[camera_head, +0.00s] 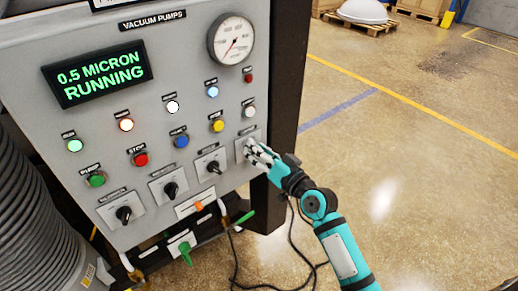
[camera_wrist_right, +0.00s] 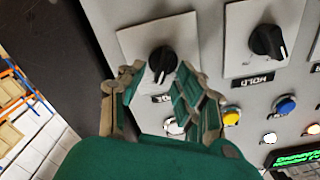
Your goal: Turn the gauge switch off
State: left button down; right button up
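The grey vacuum pump panel (camera_head: 60,120) has a row of black rotary switches along its lower part. The rightmost switch, below the round dial gauge (camera_head: 231,41), is mostly covered by my right gripper (camera_head: 257,151) in the head view. In the right wrist view this black switch knob (camera_wrist_right: 162,60) sits on a pale square plate, its white mark pointing toward the gripper. My right gripper (camera_wrist_right: 160,82) is open, its fingertips spread to either side of the knob; I cannot tell whether they touch it. The switch's label is partly hidden by the fingers. My left gripper is out of view.
Another black switch (camera_head: 213,167) stands just left of the rightmost one. Coloured buttons and lights, such as a yellow one (camera_head: 217,125), sit above. A lit display (camera_head: 100,74) reads "0.5 MICRON RUNNING". Cables hang below the panel; the floor (camera_head: 420,190) to the right is clear.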

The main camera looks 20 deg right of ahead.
jog(key=shift+c, duration=0.2)
grip_shut()
jog(key=shift+n, duration=0.3)
jog(key=shift+s+a+n+p, duration=0.1)
jog(key=shift+a+n+p, duration=0.15)
jog(key=shift+n, duration=1.6)
jog(key=shift+s+a+n+p, duration=0.1)
jog(key=shift+n+p, duration=0.15)
jog(key=shift+n, duration=1.65)
jog(key=shift+a+n+p, duration=0.2)
jog(key=shift+n+p, duration=0.05)
jog(key=shift+n, duration=1.6)
jog(key=shift+o, duration=0.2)
grip_release()
